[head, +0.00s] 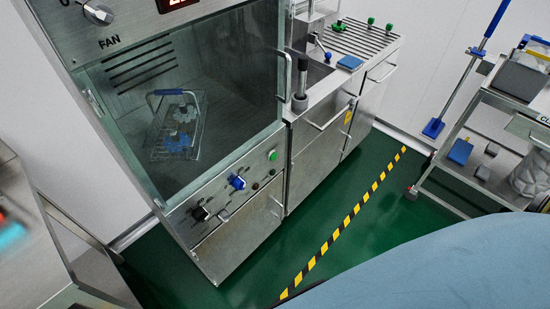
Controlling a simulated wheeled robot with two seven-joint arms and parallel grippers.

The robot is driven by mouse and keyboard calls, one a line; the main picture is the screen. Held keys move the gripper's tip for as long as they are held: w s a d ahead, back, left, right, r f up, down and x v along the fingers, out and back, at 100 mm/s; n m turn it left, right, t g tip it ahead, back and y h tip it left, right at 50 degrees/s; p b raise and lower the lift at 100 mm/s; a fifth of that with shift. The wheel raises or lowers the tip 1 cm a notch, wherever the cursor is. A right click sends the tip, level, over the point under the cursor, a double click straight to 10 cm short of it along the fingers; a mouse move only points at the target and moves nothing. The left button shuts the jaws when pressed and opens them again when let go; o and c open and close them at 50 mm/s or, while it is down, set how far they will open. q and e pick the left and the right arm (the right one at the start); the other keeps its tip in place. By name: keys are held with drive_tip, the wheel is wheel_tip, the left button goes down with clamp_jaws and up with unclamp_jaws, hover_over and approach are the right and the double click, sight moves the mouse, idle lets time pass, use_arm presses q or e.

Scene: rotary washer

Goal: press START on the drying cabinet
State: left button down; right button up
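The drying cabinet (165,122) stands at left centre, seen tilted, with a glass front. On its lower panel are a round green button (273,155), a blue knob (237,182) and a black knob (200,214). No START label is readable. At its top are a FAN label with a silver knob (98,12) and a red digital display (178,3), cut off by the frame. Behind the glass is a wire basket (158,151) with a blue handle and items in it. Neither of my grippers is in view.
A sink unit (320,115) adjoins the cabinet on the right. A yellow-black floor stripe (345,226) crosses the clear green floor. A cart (470,170) and a blue mop (434,128) are at right. A pale blue curved surface fills the lower right.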

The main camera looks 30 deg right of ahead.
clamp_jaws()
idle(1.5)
